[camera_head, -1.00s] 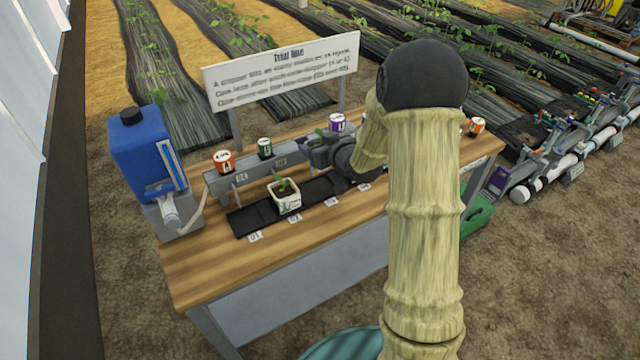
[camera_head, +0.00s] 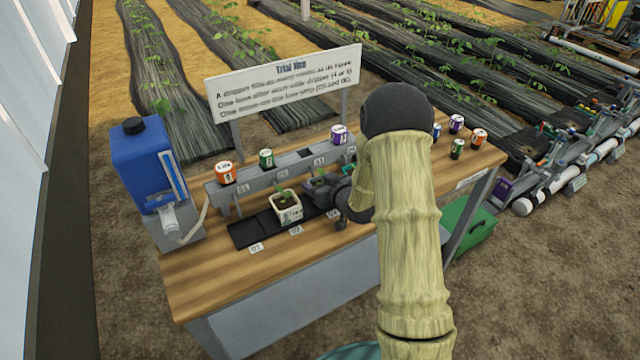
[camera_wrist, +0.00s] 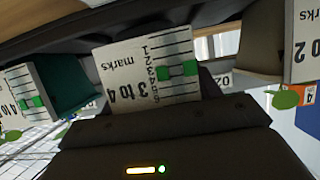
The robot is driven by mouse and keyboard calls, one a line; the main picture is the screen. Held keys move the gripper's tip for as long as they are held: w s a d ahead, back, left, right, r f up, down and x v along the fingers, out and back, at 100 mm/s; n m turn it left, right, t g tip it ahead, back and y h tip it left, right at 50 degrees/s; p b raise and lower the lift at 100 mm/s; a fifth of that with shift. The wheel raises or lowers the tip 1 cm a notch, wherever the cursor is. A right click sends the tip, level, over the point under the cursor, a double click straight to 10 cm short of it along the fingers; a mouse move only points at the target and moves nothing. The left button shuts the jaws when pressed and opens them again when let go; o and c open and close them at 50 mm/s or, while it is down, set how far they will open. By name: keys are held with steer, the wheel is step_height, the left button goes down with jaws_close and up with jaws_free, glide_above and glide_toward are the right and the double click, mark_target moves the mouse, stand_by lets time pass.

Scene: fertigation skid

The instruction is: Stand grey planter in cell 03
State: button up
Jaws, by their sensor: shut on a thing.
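The grey planter (camera_head: 319,184), with a small plant, is in my gripper (camera_head: 338,194), beside the white planter at the place of cell 03. I cannot tell whether its base touches the black tray (camera_head: 247,233). In the wrist view, a white label reading "3 to 4 marks" on the held planter (camera_wrist: 150,75) faces the camera. The white planter (camera_head: 286,208) stands upright behind the 02 label (camera_head: 296,230); part of it shows at the right of the wrist view (camera_wrist: 302,45). A teal planter (camera_wrist: 65,80) shows at the left there, mostly hidden by my arm in the head view.
A rail (camera_head: 220,196) behind the tray carries an orange dripper (camera_head: 225,173), a green one (camera_head: 266,158) and a purple one (camera_head: 339,134). A blue tank (camera_head: 145,165) stands left. Several spare drippers (camera_head: 457,148) stand right. The bench front (camera_head: 225,285) is clear.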

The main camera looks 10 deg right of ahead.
steer(key=shift+f, duration=0.2)
steer(key=o, duration=0.5)
steer(key=shift+f, duration=0.1)
steer(key=o, duration=0.5)
steer(key=shift+r, duration=0.3)
steer(key=v, duration=1.2)
steer(key=shift+f, duration=0.1)
